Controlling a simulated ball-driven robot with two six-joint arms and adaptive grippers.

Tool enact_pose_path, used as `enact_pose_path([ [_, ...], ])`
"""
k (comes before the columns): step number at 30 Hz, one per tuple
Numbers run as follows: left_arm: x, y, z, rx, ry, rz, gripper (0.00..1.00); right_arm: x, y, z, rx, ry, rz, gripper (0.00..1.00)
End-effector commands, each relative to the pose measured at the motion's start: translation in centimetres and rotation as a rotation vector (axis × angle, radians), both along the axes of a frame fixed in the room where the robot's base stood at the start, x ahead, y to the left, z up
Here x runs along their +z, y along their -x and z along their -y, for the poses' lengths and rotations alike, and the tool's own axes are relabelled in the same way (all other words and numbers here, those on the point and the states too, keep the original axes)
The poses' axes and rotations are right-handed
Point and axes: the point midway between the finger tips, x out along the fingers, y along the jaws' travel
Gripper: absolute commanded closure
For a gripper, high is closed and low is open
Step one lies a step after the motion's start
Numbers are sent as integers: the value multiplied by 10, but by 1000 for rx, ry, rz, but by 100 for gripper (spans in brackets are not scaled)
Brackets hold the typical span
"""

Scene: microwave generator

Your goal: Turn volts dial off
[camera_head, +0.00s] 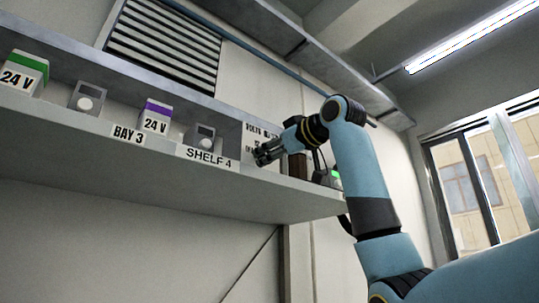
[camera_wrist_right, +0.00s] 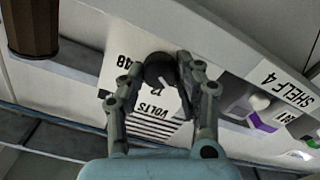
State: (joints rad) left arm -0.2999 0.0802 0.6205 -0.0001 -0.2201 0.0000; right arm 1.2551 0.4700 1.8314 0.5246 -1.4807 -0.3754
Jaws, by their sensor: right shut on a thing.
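The volts dial (camera_wrist_right: 160,70) is a dark round knob on a white panel (camera_wrist_right: 117,72) marked VOLTS, with 12 and 48 readable, upside down in the right wrist view. My right gripper (camera_wrist_right: 163,68) is shut on the dial, one finger at each side. In the head view my right gripper (camera_head: 264,156) reaches the panel (camera_head: 250,133) at the right part of the shelf and hides the dial. My left gripper is not in view.
The shelf (camera_head: 170,177) bears 24 V blocks with green (camera_head: 27,72) and purple (camera_head: 155,116) tops, and small grey boxes with round knobs (camera_head: 88,97). A brown cylinder (camera_wrist_right: 32,25) stands beside the panel. A window (camera_head: 485,170) is at the right.

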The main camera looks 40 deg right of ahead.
Motion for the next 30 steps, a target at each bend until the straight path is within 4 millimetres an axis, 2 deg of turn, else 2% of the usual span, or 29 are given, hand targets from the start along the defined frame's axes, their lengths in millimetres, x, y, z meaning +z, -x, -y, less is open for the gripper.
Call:
enact_pose_path([
  [20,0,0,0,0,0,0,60,-1,0,0,1,57,2,98],
  [21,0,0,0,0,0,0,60,-1,0,0,1,57,2,61],
  [22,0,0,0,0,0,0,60,-1,0,0,1,57,2,57],
  [30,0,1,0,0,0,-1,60,-1,0,0,1,57,2,57],
])
